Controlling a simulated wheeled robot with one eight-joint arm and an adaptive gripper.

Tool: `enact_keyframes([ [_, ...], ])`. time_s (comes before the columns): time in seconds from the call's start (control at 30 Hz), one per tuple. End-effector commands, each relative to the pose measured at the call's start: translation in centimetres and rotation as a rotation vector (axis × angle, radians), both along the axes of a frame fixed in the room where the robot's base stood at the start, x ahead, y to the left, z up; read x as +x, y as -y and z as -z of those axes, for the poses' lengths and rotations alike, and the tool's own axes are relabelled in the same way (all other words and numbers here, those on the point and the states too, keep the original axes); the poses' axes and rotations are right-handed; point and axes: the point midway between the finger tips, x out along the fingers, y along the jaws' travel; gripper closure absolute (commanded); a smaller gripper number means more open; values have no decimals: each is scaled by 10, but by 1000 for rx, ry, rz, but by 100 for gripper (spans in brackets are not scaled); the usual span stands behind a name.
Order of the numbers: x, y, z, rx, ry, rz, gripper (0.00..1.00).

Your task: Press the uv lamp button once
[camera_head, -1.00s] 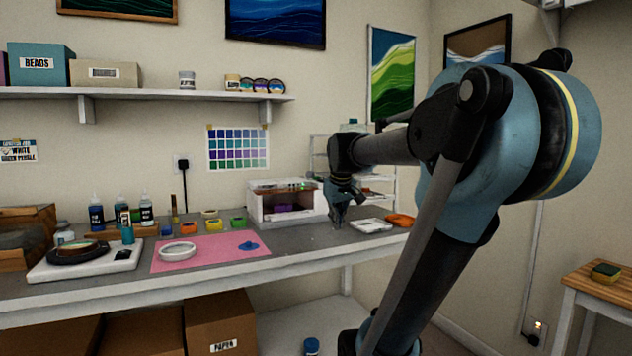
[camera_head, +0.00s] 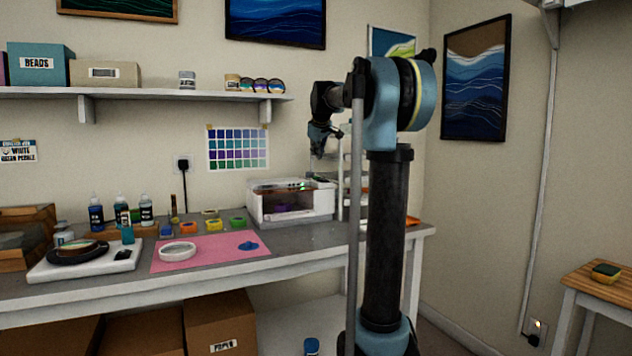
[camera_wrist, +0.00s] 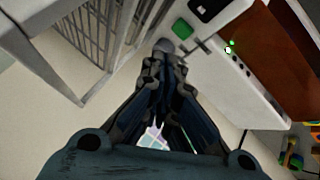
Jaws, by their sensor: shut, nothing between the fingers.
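The uv lamp (camera_head: 260,213) is a white box with a dark reddish top window and a purple object inside, at the back right of the bench. In the wrist view its white top (camera_wrist: 215,62) carries a green square (camera_wrist: 182,30) and small lit green dots. I cannot tell for sure which part is the button. My gripper (camera_head: 317,152) is above the lamp's right rear part in the head view. In the wrist view my gripper (camera_wrist: 163,60) is shut and empty, its fingertips beside a grey round piece near the green square. Contact cannot be judged.
A rack (camera_wrist: 90,38) stands close beside the lamp, near my fingers. A pink mat (camera_head: 205,258) with a white ring (camera_head: 178,252) lies left of the lamp, and several bottles stand farther left. A shelf (camera_head: 150,94) hangs above the bench.

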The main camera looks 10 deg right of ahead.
Motion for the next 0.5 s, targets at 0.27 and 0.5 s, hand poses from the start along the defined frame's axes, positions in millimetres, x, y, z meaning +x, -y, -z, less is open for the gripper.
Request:
enact_keyframes([
  [0.27, 42, -5, -21, -38, 44, -43, 100],
  [0.5, 47, -6, -24, -43, 51, -49, 100],
])
